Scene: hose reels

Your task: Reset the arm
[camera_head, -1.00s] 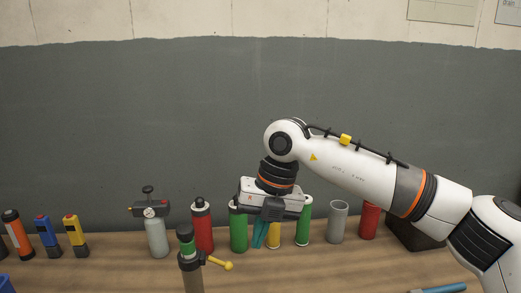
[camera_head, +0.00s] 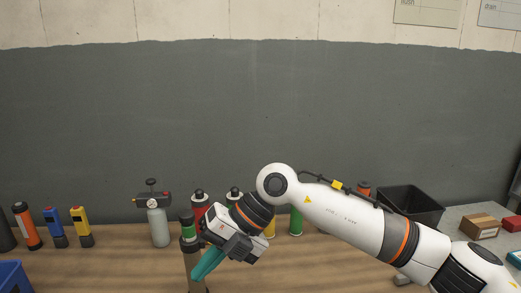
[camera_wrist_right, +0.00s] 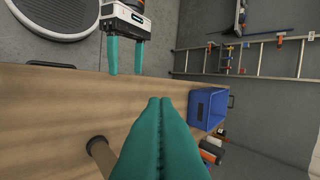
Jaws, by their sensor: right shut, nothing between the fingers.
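My right arm reaches in from the right in the head view. Its gripper (camera_head: 203,268) has teal fingers pointing down and left, low over the front of the bench (camera_head: 330,262). In the right wrist view its two fingers (camera_wrist_right: 159,103) lie together, shut with nothing between them. My left gripper (camera_wrist_right: 125,60) shows at the top of the right wrist view. Its two teal fingers are apart and empty. The left gripper is out of the head view.
A post with a green band (camera_head: 189,228) stands close beside the right gripper. Several bottles and canisters, such as a grey one with a gauge (camera_head: 158,227), line the back. A black bin (camera_head: 412,205) sits right, a blue bin (camera_wrist_right: 207,108) at the bench edge.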

